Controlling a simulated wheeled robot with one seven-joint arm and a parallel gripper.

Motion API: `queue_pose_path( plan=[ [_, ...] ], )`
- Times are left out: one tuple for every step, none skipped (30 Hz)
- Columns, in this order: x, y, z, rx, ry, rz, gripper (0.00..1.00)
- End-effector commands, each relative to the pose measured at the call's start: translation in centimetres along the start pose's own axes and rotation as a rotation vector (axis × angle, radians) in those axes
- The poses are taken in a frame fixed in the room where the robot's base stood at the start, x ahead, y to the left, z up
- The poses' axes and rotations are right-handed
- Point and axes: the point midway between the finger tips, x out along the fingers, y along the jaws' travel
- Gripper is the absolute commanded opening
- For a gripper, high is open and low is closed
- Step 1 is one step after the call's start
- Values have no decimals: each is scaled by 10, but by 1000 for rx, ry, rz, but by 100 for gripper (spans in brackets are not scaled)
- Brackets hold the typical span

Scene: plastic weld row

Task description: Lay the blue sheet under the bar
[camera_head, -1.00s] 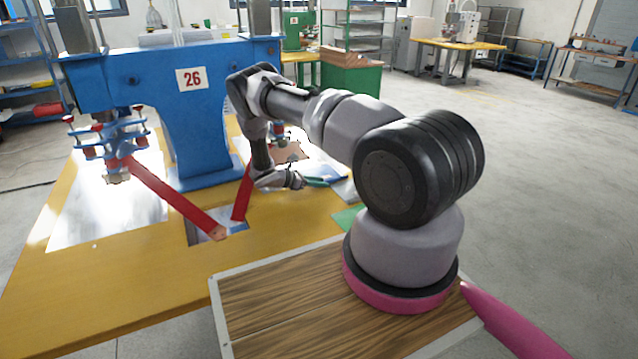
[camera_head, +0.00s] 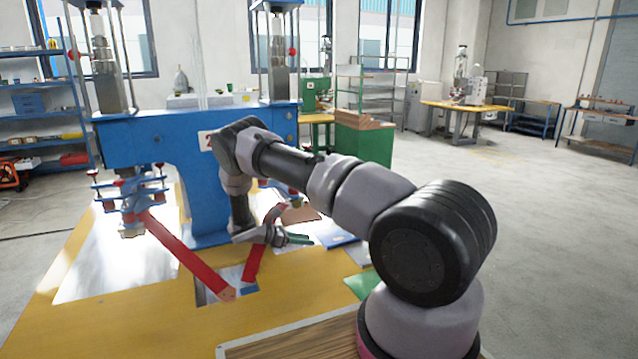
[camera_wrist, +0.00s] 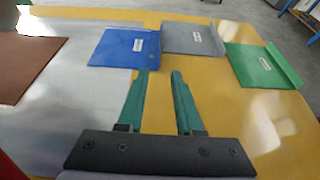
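A flat blue piece with a white label and a raised edge (camera_wrist: 125,47) lies at the upper middle in the wrist view. It also shows right of my gripper in the head view (camera_head: 337,237). I cannot tell whether a separate sheet lies in it. My gripper (camera_wrist: 160,74) is open, with two teal fingers apart and nothing between them. Its fingertips appear just short of the blue piece's near edge; their height above it is unclear. The blue welding machine (camera_head: 208,195) stands left of my gripper. The bar cannot be clearly told apart; my arm covers part of the machine.
A grey labelled piece (camera_wrist: 195,39) and a green one (camera_wrist: 262,66) lie right of the blue one. A brown sheet (camera_wrist: 24,55) lies left, on a shiny plate (camera_wrist: 75,100). Two red arms (camera_head: 188,255) slant across the yellow table (camera_head: 110,325).

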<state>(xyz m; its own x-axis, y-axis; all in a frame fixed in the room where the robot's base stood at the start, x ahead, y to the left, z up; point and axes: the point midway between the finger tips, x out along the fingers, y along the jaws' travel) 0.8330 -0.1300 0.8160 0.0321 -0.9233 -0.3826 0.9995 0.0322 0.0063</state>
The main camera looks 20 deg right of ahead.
Motion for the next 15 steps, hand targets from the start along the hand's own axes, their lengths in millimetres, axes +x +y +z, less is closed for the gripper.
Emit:
queue_pose_path(
  plan=[
    [-1, 0, 3, 7, 4, -3, 35],
    [-2, 1, 6, 15, 10, -6, 35],
    [-5, 2, 12, 34, 22, -14, 35],
    [-8, 2, 19, 54, 35, -22, 35],
    [-12, 2, 28, 79, 51, -34, 35],
    [-18, 2, 41, 118, 79, -51, 35],
    [-22, 1, 53, 154, 103, -68, 35],
    [-28, 0, 66, 192, 129, -86, 35],
    [-36, -2, 84, 249, 166, -112, 35],
    [-42, -4, 98, 291, 196, -131, 35],
    [-48, -7, 112, 335, 224, -153, 35],
    [-56, -12, 130, 392, 263, -180, 35],
    [-62, -15, 143, 434, 293, -199, 35],
    [-68, -19, 156, 478, 322, -219, 35],
    [-76, -25, 173, 534, 360, -245, 35]
  ],
)
